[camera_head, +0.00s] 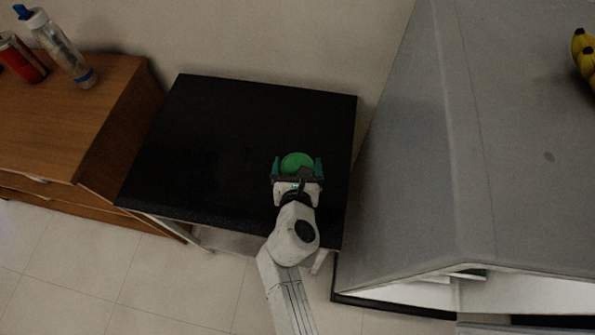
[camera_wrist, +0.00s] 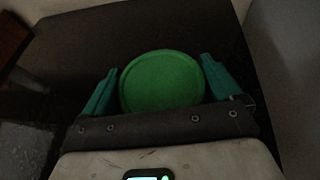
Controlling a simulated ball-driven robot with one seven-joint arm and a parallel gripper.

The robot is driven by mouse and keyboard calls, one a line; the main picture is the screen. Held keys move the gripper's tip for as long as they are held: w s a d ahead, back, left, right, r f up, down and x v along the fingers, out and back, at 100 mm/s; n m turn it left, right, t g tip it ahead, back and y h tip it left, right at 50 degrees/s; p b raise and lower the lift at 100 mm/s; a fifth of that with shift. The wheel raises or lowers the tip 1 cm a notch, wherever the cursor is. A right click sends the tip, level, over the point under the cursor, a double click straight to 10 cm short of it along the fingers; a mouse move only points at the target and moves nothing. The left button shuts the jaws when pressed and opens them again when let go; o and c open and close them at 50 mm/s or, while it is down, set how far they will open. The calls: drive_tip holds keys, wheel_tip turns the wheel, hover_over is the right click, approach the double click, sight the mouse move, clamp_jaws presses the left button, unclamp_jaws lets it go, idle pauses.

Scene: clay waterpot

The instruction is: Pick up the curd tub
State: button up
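The curd tub, seen as a round green lid (camera_head: 297,162), is on the black table (camera_head: 230,130), towards its right side. In the wrist view the green lid (camera_wrist: 162,80) fills the space between the fingers. My gripper (camera_head: 297,168) is over the table with its teal fingers on either side of the tub. In the wrist view my gripper (camera_wrist: 160,88) is open, with small gaps showing between the fingers and the lid's edge. The tub's sides are hidden beneath the lid and the gripper.
A wooden cabinet (camera_head: 75,120) stands at the left, with a clear bottle (camera_head: 62,48) and a red can (camera_head: 22,58) on it. A large grey surface (camera_head: 480,150) is at the right, with bananas (camera_head: 586,60). The table's left part is clear.

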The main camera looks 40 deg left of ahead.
drive_tip(key=c, duration=0.6)
drive_tip(key=shift+c, duration=0.6)
drive_tip(key=shift+r, duration=0.15)
